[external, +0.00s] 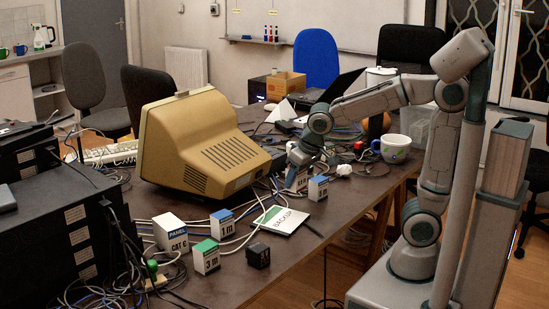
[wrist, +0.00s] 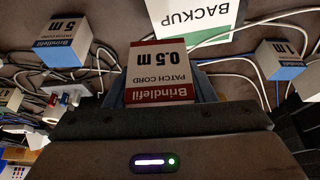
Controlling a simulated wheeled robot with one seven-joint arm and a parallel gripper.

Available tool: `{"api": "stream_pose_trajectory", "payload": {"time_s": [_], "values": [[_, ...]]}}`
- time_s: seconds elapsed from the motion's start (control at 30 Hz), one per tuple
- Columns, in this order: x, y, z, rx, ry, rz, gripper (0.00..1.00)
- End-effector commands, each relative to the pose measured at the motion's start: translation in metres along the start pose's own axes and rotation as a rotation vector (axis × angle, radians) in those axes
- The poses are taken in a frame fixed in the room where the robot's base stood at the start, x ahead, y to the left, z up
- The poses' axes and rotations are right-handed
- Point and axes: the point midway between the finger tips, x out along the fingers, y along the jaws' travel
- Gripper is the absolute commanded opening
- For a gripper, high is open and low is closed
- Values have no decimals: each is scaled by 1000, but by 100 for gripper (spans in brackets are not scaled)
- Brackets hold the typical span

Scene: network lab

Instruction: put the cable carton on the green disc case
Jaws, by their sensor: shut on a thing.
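My gripper (external: 299,172) is shut on a white cable carton with a red band, marked "PATCH CORD 0.5 m". The held carton (wrist: 160,70) shows clearly between the fingers in the wrist view; in the external view it is small and partly hidden by the gripper. I cannot tell whether it touches the table. The green disc case (external: 281,221), white and green and marked "BACKUP", lies flat on the table, nearer the front edge than my gripper. The case also shows at the top of the wrist view (wrist: 196,22), apart from the carton. Its visible top is bare.
A blue-banded 5 m carton (external: 318,188) stands close beside my gripper. A 1 m carton (external: 222,224), a green-topped carton (external: 205,257), a panel carton (external: 170,233) and a black box (external: 258,256) stand left of the case. Loose cables and a monitor (external: 200,143) crowd the table.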

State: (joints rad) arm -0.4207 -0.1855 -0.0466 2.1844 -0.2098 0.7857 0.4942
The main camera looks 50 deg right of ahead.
Motion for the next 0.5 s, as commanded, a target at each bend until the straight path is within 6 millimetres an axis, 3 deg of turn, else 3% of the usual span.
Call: {"api": "stream_pose_trajectory", "payload": {"time_s": [0.2,0.5], "values": [[30,-46,4,-4,0,-1,24],[46,-63,8,-1,0,1,24]]}}
